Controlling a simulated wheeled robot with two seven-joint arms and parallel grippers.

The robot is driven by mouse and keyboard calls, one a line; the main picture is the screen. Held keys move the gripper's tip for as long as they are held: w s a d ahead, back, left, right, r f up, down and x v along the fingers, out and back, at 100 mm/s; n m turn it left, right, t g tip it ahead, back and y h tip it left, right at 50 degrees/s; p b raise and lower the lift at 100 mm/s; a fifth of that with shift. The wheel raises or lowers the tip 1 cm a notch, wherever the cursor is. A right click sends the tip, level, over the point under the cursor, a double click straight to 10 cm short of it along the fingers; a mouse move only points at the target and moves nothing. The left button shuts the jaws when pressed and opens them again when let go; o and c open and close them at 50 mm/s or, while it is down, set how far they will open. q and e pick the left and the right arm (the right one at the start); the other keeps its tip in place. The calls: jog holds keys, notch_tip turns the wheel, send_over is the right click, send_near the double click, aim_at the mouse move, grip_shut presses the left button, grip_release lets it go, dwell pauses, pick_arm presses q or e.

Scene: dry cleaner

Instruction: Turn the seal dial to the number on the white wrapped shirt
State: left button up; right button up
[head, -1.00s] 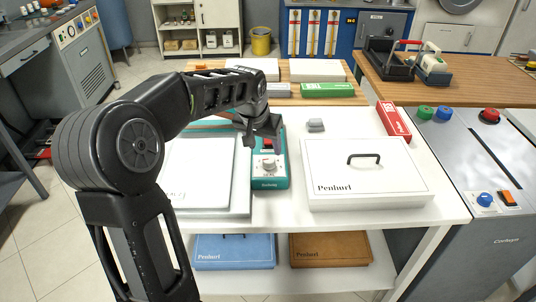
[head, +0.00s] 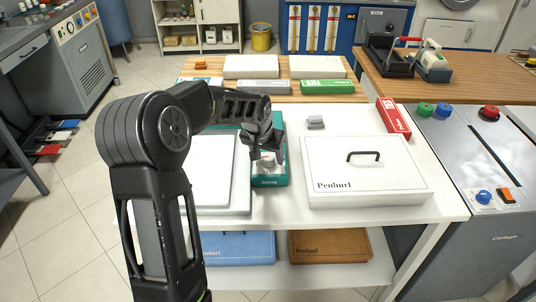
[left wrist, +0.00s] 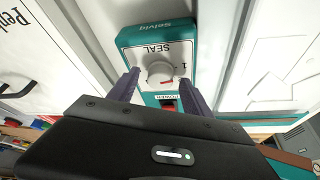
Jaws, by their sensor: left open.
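The seal dial is a small round light-grey knob (left wrist: 160,73) with a red mark, on a teal control box (left wrist: 155,38) labelled SEAL. In the head view, the teal box (head: 268,181) stands on the white table, partly hidden by my gripper. My left gripper (left wrist: 160,92) is open, its two fingers on either side of the knob; I cannot tell whether they touch it. It also shows in the head view (head: 266,152), pointing down over the box. A red power switch (left wrist: 169,105) is below the dial. I cannot make out a white wrapped shirt or its number for certain.
A flat white panel (head: 212,165) lies left of the teal box. A white Penhurl box (head: 365,175) with a black handle lies to the right. A small grey object (head: 315,122) and a red box (head: 394,117) are behind it. Several flat boxes lie on the wooden counter.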

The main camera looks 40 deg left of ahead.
pick_arm(q)
jog(key=shift+c, duration=0.2)
grip_shut()
dwell(0.3)
jog(key=shift+m, duration=0.4)
jog(key=shift+a+m+h, duration=0.15)
jog(key=shift+m+h, duration=0.45)
jog(key=shift+m, duration=0.6)
jog(key=m+h+b, duration=0.1)
jog(key=m, duration=0.2)
jog(key=shift+a+m+h, duration=0.1)
jog(key=shift+m+h, duration=0.7)
jog(key=shift+m, duration=1)
